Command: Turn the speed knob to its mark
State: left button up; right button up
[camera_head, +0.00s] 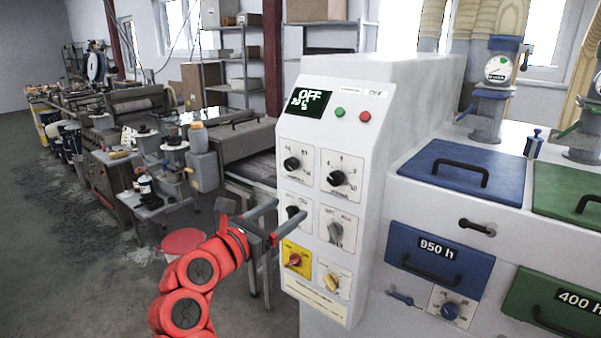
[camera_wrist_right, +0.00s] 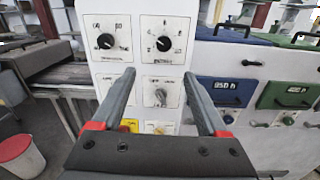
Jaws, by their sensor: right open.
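The white control panel (camera_head: 317,152) carries several knobs, and the small labels are too blurred to tell which one is the speed knob. In the upper row are a black knob at left (camera_head: 292,163) and a black knob at right (camera_head: 336,178). Below are another black knob (camera_head: 292,211), partly behind my gripper, and a grey knob (camera_head: 335,232). A red knob (camera_head: 294,260) on yellow and a pale yellow knob (camera_head: 331,282) are lowest. My right gripper (camera_head: 291,208) is open and empty before the panel. In the wrist view, the grey knob (camera_wrist_right: 160,96) shows between its fingers.
A display (camera_head: 305,102) reads OFF, beside a green button (camera_head: 340,112) and a red button (camera_head: 365,116). Blue and green lidded bins with drawers stand at right. A cluttered conveyor line runs back at left; a red bucket (camera_head: 183,241) stands on the floor.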

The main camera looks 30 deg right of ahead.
aim_at(334, 180)
jog(key=p+x, duration=0.1)
jog(key=x, duration=0.4)
jog(key=p+x, duration=0.1)
jog(key=x, duration=0.5)
jog(key=s+p+x, duration=0.1)
jog(key=x, duration=0.5)
jog(key=shift+w+d, duration=0.15)
jog(key=shift+d, duration=0.25)
jog(key=shift+c, duration=0.4)
grip_shut()
